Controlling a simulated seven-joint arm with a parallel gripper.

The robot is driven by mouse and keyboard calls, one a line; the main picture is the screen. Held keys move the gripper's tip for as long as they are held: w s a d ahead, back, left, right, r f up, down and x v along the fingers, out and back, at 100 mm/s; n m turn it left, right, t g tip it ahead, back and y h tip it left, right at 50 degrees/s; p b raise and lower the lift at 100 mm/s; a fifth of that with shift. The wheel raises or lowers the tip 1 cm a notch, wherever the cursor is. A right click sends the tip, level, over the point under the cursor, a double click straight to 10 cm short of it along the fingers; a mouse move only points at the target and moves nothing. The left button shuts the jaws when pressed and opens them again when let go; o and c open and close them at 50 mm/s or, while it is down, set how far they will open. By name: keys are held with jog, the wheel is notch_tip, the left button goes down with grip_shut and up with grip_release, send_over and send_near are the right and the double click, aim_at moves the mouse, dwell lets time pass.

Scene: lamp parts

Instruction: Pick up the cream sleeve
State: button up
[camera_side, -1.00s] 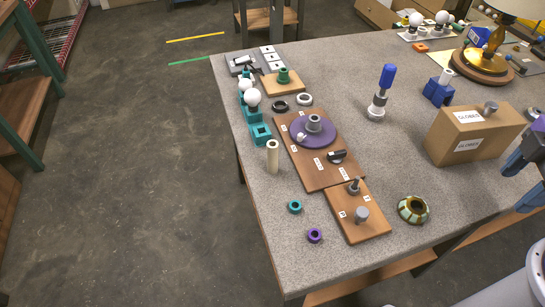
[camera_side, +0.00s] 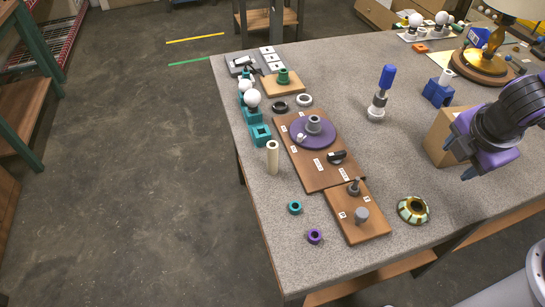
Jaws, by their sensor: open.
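The cream sleeve (camera_side: 272,158) is a slim upright tube standing on the grey table near its left edge, left of the long brown board. My gripper (camera_side: 464,165) is at the right side of the picture, in front of the cardboard box and well to the right of the sleeve. It is open and I see nothing between its fingers. The sleeve is fully in view with nothing touching it.
The brown board (camera_side: 336,180) with a purple disc (camera_side: 324,138) lies right of the sleeve. Teal holders (camera_side: 260,135) with white bulbs stand behind it. A teal ring (camera_side: 295,207) and purple ring (camera_side: 314,236) lie in front. The cardboard box (camera_side: 436,139) is partly hidden.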

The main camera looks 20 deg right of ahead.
jog(key=w+a+f+n+t+h, duration=0.1)
jog(key=w+a+f+n+t, duration=0.3)
jog(key=w+a+n, duration=0.6)
jog(key=n+t+y, duration=0.4)
jog(key=n+t, duration=0.2)
jog(key=n, duration=0.2)
send_near(276, 153)
jog(key=x, duration=0.8)
jog(key=shift+a+x, duration=0.1)
jog(key=shift+x, duration=1.15)
jog(key=shift+a+x, duration=0.15)
jog(key=shift+x, duration=1.15)
jog(key=shift+r, duration=0.1)
jog(key=c, duration=1)
